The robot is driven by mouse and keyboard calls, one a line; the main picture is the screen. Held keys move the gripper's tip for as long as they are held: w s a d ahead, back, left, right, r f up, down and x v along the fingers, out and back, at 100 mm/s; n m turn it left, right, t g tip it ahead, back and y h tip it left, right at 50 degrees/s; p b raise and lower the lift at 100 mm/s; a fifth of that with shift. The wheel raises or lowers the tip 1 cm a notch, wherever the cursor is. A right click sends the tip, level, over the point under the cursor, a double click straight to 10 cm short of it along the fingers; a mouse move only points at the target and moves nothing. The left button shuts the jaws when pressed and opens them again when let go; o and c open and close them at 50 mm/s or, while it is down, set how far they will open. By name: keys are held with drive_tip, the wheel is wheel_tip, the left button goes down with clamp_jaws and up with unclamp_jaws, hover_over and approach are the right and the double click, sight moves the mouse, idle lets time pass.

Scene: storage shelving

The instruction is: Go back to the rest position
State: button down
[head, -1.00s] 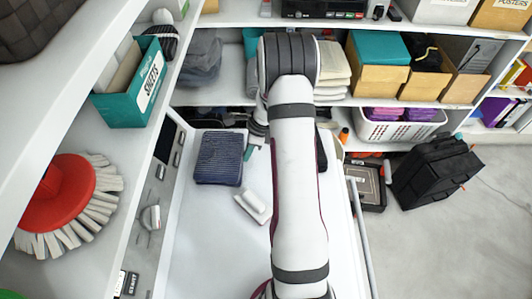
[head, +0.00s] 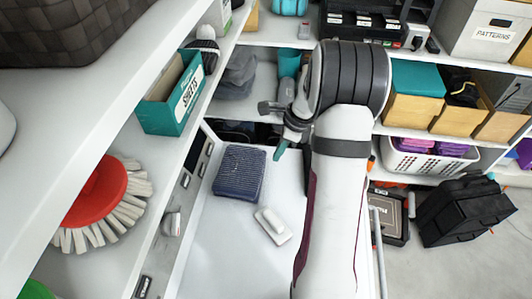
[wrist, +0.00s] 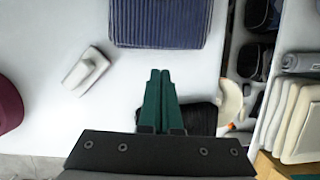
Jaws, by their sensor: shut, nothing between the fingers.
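My gripper (wrist: 159,98) shows in the wrist view as two green fingers side by side, shut with nothing between them. In the head view the gripper (head: 281,149) is a small green tip beside my arm, above the white surface, right of the blue ribbed block. The rest position is not marked by any object in these frames.
A dark blue ribbed block (head: 240,172) and a white handled item (head: 273,225) lie on the white surface (head: 225,240). A red brush (head: 105,200) and teal box (head: 175,95) are on the left shelves. A white basket (head: 430,160) and black case (head: 465,212) stand at right.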

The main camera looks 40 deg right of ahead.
drive_tip(key=s+a+r+n, duration=0.2)
drive_tip(key=a+r+n, duration=0.45)
drive_tip(key=a, duration=0.45)
drive_tip(key=s+a+r+n+g, duration=0.1)
drive_tip(key=s+a+r+n, duration=0.1)
drive_tip(key=s+a+n, duration=0.6)
drive_tip(key=s+a+r+n+g, duration=0.1)
drive_tip(key=s+a+r+n, duration=0.1)
drive_tip(key=s+a+n, duration=0.6)
drive_tip(key=s, duration=0.4)
drive_tip(key=shift+s+r+g, duration=0.15)
drive_tip(key=shift+r+g, duration=0.2)
drive_tip(key=shift+g, duration=0.05)
